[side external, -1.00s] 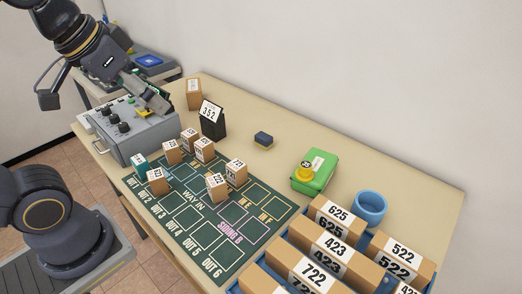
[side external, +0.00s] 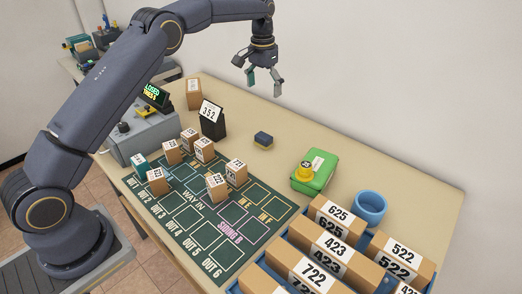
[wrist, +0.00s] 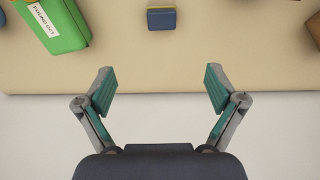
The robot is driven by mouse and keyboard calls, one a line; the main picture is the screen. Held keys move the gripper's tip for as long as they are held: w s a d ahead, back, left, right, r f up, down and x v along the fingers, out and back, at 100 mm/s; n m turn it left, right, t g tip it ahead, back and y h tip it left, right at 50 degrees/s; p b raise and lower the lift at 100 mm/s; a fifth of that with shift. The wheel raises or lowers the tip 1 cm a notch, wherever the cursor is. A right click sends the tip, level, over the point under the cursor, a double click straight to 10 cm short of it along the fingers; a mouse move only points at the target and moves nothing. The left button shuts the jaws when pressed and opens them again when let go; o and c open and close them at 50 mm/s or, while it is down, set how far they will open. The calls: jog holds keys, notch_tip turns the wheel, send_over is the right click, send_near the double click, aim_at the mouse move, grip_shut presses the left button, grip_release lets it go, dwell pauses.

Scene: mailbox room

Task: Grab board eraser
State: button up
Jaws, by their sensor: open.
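The board eraser (side external: 263,139) is a small dark blue block with a tan lower layer. It lies on the table between the black number stand and the green box. In the wrist view the eraser (wrist: 161,19) shows at the top middle, beyond the fingertips. My gripper (side external: 264,83) is open and empty, well above the table near the wall, above and behind the eraser. In the wrist view both fingers of my gripper (wrist: 160,80) are spread apart with nothing between them.
A green box (side external: 317,178) with a yellow item on top stands right of the eraser. A black stand (side external: 212,122) marked 352 is to its left. Small numbered boxes (side external: 216,187) sit on the green mat (side external: 222,258). A blue cup (side external: 370,207) stands farther right. Table around the eraser is clear.

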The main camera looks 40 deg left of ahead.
aim_at(262, 137)
jog(key=shift+g, duration=0.3)
jog(key=f, duration=1.9)
jog(key=shift+s+a+f, duration=0.15)
jog(key=shift+s+f, duration=0.05)
jog(key=shift+s, duration=0.05)
jog(key=c, duration=1.2)
jog(key=shift+r, duration=0.2)
jog(key=shift+c, duration=0.2)
